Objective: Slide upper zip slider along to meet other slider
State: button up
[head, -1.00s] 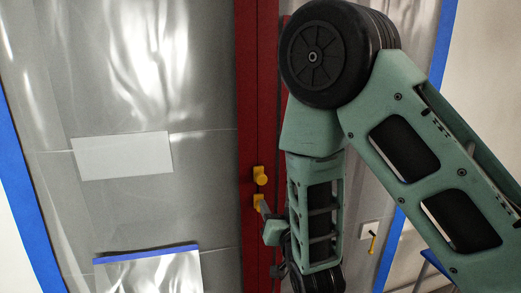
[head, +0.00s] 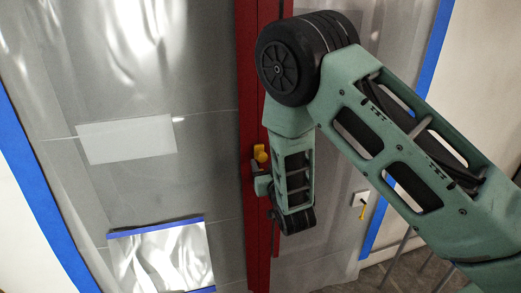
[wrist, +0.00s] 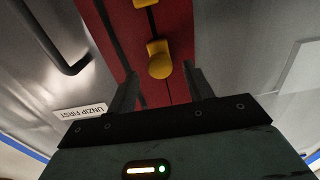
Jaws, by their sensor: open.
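Two yellow zip sliders sit on a red vertical zip strip (head: 255,60) in a grey plastic sheet. In the head view the upper slider (head: 260,153) shows just above my gripper (head: 256,166); the lower one is hidden behind the gripper. The wrist view looks upside down against the head view. There the nearer slider (wrist: 159,62), apparently the upper one, stands between and just beyond the fingertips of my gripper (wrist: 158,76). The other slider (wrist: 146,3) is cut by the top edge. My gripper is open and holds nothing; contact with the slider cannot be told.
A white panel (head: 126,139) and a blue-taped flap (head: 160,260) are on the sheet at left. A small white box (head: 360,199) is at right.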

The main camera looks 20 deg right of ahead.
aim_at(263, 159)
jog(key=w+p, duration=0.1)
jog(key=w, duration=0.5)
jog(key=c, duration=1.1)
jog(key=shift+s+f, duration=0.1)
grip_shut()
